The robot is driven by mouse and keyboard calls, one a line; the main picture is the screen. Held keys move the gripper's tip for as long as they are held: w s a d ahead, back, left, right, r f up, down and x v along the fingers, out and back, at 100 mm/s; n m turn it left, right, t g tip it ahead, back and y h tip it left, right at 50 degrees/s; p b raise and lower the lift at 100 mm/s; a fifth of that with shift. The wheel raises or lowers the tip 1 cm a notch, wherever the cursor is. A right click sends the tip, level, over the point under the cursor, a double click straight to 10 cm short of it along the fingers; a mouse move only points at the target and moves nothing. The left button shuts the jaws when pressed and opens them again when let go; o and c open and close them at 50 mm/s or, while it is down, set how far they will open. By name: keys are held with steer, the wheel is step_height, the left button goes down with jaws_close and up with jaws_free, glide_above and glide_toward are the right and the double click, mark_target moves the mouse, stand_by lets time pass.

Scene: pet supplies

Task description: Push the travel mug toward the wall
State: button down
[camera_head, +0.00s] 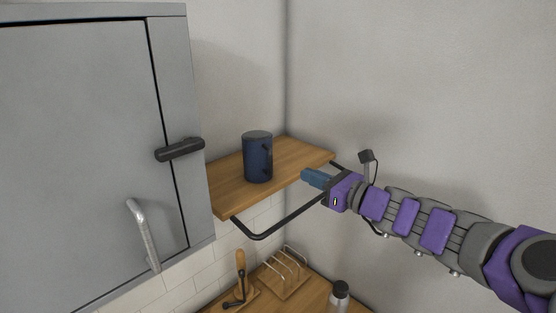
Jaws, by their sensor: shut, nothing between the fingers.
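The travel mug (258,160) is a dark blue cylinder with a dark grey top. It stands upright on a wooden wall shelf (228,198), about midway along it. A dark handle shows on its right side. My gripper (306,176) is shut and empty, its blue fingers pointing left near the shelf's right front edge. It is apart from the mug, to the right of it. Whether the fingers touch the shelf cannot be told. The grey wall (240,75) rises behind the shelf.
A grey cabinet (75,150) with a silver handle and black latch borders the shelf's left end. A black bracket (290,219) runs under the shelf. Below, a wooden counter holds a rack (284,275) and a dark bottle (339,297). Shelf space beside the mug is clear.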

mark_target(261, 158)
steer(key=shift+p+x, duration=0.6)
steer(key=shift+x, duration=5)
steer(key=shift+a, duration=0.1)
